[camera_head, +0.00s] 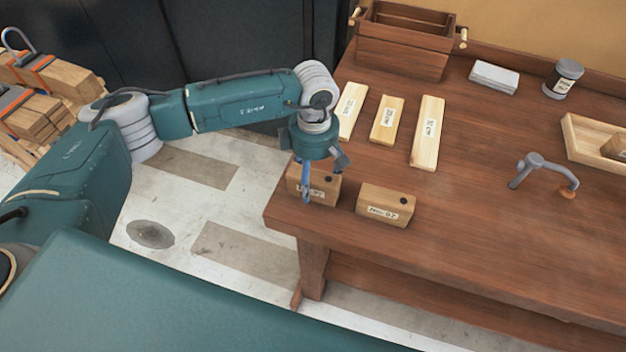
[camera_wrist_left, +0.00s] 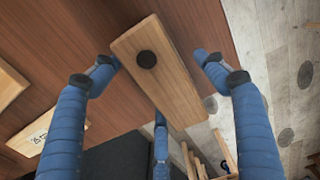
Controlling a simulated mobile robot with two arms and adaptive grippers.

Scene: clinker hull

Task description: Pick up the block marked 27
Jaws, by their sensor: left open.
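Two wooden blocks with a black dot on top and a paper label stand at the table's near left corner. The left block (camera_head: 325,187) has its label partly covered by a finger, and I cannot read its number surely. The right block (camera_head: 378,199) has a small label that is also hard to read. My left gripper (camera_head: 321,174) is open over the left block. In the left wrist view the block (camera_wrist_left: 168,82) lies between the spread blue fingers (camera_wrist_left: 157,63), with a gap at both sides. My right gripper is out of view.
The blocks stand on a brown workbench (camera_head: 465,230). Behind them lie several labelled boards (camera_head: 427,133) and a wooden crate (camera_head: 402,50). A grey metal clamp-like tool (camera_head: 540,163), a dark can (camera_head: 562,80) and a tray (camera_head: 585,140) are at the right. The front middle is clear.

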